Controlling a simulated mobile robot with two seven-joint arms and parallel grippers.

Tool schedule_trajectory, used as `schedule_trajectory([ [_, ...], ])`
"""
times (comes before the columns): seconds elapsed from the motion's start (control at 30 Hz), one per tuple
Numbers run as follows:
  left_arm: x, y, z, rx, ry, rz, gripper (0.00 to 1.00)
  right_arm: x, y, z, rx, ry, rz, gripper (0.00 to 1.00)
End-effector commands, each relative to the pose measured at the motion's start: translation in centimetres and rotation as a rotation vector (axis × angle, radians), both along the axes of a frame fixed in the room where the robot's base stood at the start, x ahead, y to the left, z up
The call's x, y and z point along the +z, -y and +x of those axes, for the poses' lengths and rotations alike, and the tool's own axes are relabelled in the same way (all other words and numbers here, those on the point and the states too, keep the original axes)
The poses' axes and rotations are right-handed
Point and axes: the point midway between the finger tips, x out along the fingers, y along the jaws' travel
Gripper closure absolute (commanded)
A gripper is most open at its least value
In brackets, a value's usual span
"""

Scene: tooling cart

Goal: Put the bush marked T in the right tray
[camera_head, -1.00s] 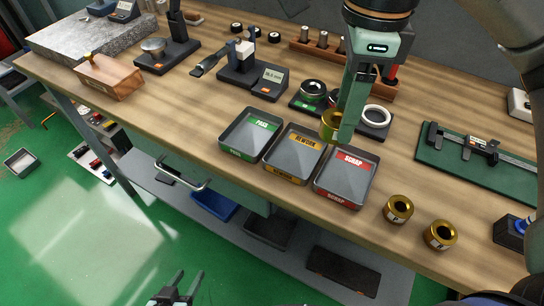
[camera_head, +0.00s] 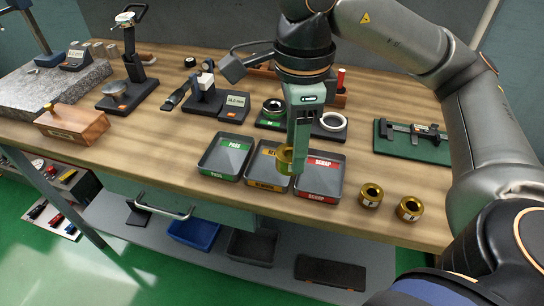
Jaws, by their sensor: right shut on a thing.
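My right gripper (camera_head: 292,162) is shut on a brass bush (camera_head: 284,157). It holds the bush over the right part of the yellow-labelled REWORK tray (camera_head: 264,185), near the SCRAP tray; the exact height is hard to judge. I cannot read the mark on this bush. The green-labelled PASS tray (camera_head: 216,174) stands to the left and the red-labelled SCRAP tray (camera_head: 318,197) to the right. The visible parts of all three trays look empty. My left gripper is out of view.
Two brass bushes (camera_head: 371,195) (camera_head: 409,208) stand right of the trays, their marks too small to read. A caliper on a green mat (camera_head: 420,151) lies at the right. Gauges and a ring stand (camera_head: 328,126) are behind the trays. A wooden box (camera_head: 72,124) is at the left.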

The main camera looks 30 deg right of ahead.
Motion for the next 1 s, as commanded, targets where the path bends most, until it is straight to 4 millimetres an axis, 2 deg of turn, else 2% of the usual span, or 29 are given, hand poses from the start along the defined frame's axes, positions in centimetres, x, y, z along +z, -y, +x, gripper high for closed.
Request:
schedule_trajectory([
  [0.1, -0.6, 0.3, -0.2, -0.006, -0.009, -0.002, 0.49, -1.6, 1.0, 2.9, -0.005, -0.005, 0.001, 1.00],
  [0.2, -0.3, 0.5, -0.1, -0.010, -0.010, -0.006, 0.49, -2.5, 1.9, 5.2, -0.005, -0.004, -0.001, 1.00],
  [0.4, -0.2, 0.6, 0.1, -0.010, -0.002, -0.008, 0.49, -6.1, 2.7, 7.8, 0.000, -0.002, 0.000, 1.00],
  [0.7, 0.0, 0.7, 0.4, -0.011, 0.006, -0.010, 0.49, -8.5, 3.4, 9.6, -0.001, -0.001, 0.000, 1.00],
  [0.87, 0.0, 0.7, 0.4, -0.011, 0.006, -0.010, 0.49, -10.8, 3.3, 9.5, 0.002, -0.001, 0.000, 1.00],
  [1.0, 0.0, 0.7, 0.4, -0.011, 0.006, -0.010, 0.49, -11.3, 3.3, 9.6, 0.002, 0.002, 0.000, 1.00],
])
